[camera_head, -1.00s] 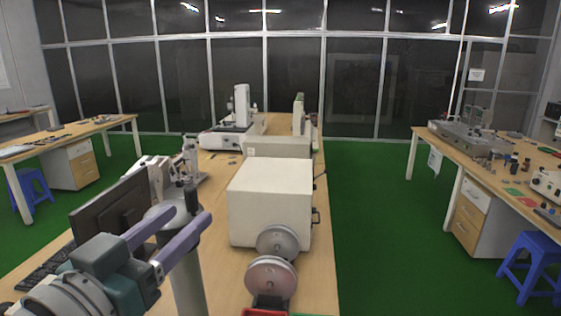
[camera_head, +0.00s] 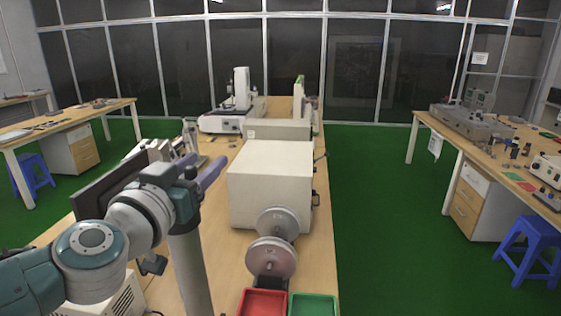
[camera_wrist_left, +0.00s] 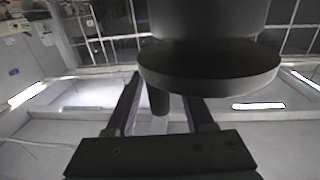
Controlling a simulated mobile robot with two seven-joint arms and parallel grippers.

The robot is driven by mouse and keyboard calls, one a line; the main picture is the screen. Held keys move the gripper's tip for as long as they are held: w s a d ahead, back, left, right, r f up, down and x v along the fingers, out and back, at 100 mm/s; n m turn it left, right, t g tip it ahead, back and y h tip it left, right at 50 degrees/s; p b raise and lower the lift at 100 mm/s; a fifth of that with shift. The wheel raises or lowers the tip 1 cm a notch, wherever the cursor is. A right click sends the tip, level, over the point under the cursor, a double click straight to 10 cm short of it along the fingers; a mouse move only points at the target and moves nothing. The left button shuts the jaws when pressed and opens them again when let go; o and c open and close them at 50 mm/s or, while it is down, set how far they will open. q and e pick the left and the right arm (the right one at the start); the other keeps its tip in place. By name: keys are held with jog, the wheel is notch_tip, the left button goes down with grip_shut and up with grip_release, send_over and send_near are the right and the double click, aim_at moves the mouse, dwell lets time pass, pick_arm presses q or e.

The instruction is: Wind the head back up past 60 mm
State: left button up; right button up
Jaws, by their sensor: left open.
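A thick grey post (camera_head: 190,270) stands close in front of me in the head view. In the left wrist view its dark flange disc (camera_wrist_left: 210,68) and a short peg (camera_wrist_left: 158,102) show. The peg lies between the two fingers of my left gripper (camera_head: 206,164), which are apart; contact with the peg cannot be made out. In the head view the gripper and wrist hide the post's top. A slim grey stand (camera_head: 190,137) is behind the gripper, partly hidden. No millimetre reading is legible. My right gripper is out of view.
A white box (camera_head: 270,185) with two round discs (camera_head: 271,258) in front stands right of the post. A red tray (camera_head: 262,303) and a green tray (camera_head: 313,305) are at the bottom. A dark monitor (camera_head: 95,195) is at the left. Green floor lies open to the right.

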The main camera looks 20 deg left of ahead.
pick_arm(q)
grip_shut()
dwell(0.3)
dwell(0.3)
